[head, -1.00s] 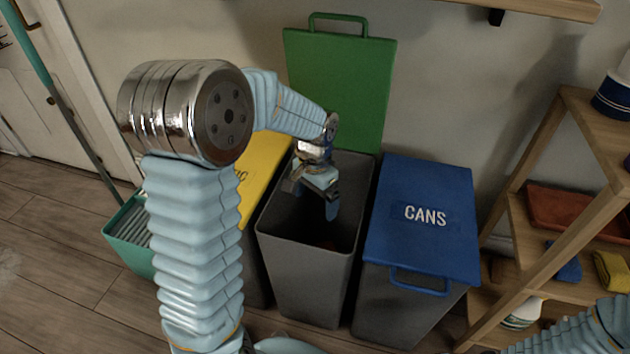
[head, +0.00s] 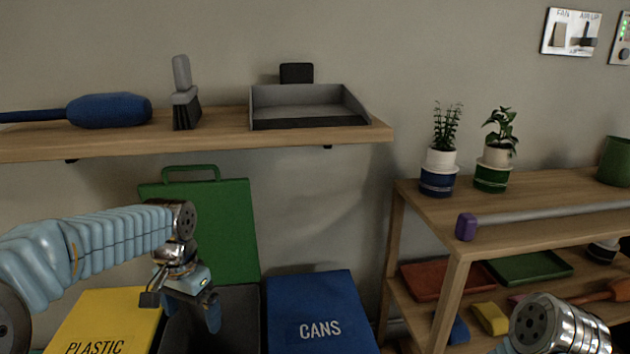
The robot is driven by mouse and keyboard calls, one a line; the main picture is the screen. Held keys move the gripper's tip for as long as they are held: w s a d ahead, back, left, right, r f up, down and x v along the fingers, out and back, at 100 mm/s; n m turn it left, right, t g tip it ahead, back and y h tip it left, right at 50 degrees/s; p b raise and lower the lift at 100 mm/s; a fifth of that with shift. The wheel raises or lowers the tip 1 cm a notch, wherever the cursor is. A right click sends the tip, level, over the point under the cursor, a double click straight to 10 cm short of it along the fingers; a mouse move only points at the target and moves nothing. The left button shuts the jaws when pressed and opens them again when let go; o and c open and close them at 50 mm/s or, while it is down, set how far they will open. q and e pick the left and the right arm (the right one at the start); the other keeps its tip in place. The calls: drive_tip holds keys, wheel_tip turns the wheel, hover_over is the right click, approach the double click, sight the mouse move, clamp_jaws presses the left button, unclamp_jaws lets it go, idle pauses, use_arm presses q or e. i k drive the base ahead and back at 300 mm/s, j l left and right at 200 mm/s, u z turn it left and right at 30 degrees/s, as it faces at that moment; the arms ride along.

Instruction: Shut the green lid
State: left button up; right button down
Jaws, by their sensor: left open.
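The green lid (head: 228,226) stands open and upright against the wall, behind the middle grey bin (head: 240,318). Its green handle (head: 191,171) is at the top edge. My left gripper (head: 196,312) is over the mouth of that open bin, in front of the lid and apart from its handle. It is open, and I see nothing between its fingers. My left arm crosses the lid's lower left part. Of my right arm only a silver joint shows at the lower right; its gripper is out of view.
A yellow PLASTIC lid (head: 105,315) is shut on the left, a blue CANS lid (head: 316,308) on the right. A wall shelf (head: 220,135) with a brush (head: 183,95) and dustpan (head: 300,106) hangs above the green lid. A wooden rack (head: 455,215) with potted plants stands at right.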

sight(226, 235)
drive_tip(key=k, duration=0.95)
